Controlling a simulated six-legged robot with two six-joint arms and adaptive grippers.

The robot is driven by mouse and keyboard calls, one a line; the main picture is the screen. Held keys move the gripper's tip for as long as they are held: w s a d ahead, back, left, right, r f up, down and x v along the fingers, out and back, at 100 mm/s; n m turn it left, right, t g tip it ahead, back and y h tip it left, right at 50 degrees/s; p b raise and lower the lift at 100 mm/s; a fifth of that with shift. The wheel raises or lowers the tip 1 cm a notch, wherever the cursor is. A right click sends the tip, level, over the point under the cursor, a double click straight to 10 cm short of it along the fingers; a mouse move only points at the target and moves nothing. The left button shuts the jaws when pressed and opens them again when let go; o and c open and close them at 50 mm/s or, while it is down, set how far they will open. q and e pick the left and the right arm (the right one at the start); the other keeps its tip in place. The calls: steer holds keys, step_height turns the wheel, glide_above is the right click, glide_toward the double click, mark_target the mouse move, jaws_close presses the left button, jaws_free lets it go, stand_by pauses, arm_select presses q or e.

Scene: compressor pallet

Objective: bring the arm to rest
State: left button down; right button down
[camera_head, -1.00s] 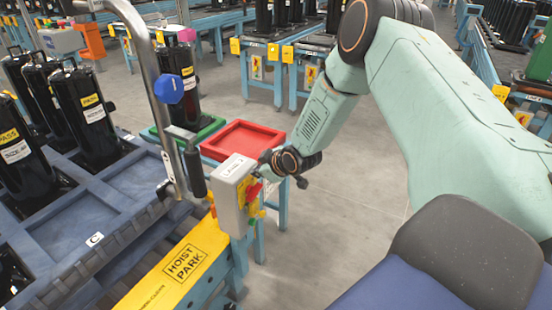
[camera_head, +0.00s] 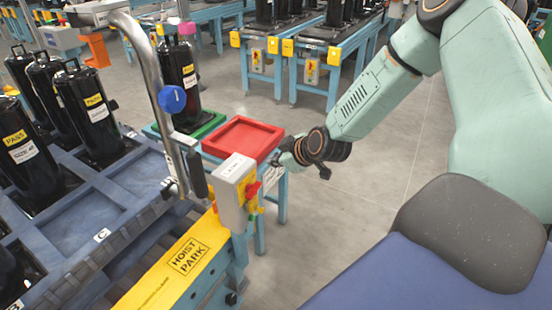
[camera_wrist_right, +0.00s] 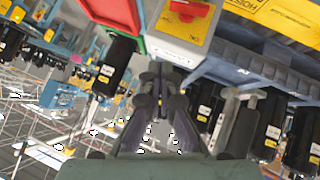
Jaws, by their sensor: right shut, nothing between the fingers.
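My right arm (camera_head: 375,98) reaches in from the upper right in the head view. Its gripper (camera_head: 282,158) is shut and empty, just right of the red tray (camera_head: 243,138) and beyond the grey control box (camera_head: 232,190). I cannot tell its exact distance from the tray. In the right wrist view the gripper's fingers (camera_wrist_right: 160,80) are together with nothing between them, below the box with the red knob (camera_wrist_right: 192,8). My left gripper is not in view.
A yellow "HOIST PARK" plate (camera_head: 188,257) and a curved metal hoist handle (camera_head: 150,75) stand left of the box. A blue pallet (camera_head: 75,225) holds several black compressors (camera_head: 92,112). A green tray (camera_head: 205,128) bears another compressor. Open grey floor (camera_head: 345,215) lies to the right.

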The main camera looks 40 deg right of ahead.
steer(key=shift+w+f, duration=0.1)
steer(key=shift+w, duration=0.1)
steer(key=shift+s, duration=0.15)
steer(key=s+a+f+m+g+b, duration=0.4)
steer(key=s+a+f+m+b, duration=0.35)
steer(key=s+a+f, duration=0.55)
steer(key=s+a+f+g+b, duration=0.3)
steer(key=s+f+b, duration=0.7)
steer(key=s+f, duration=0.9)
steer(key=s+n+g, duration=0.1)
steer(key=s+g, duration=0.1)
steer(key=s, duration=0.2)
steer(key=shift+a+g, duration=0.15)
steer(key=shift+g, duration=0.25)
steer(key=shift+f+h, duration=0.1)
steer(key=shift+h, duration=0.2)
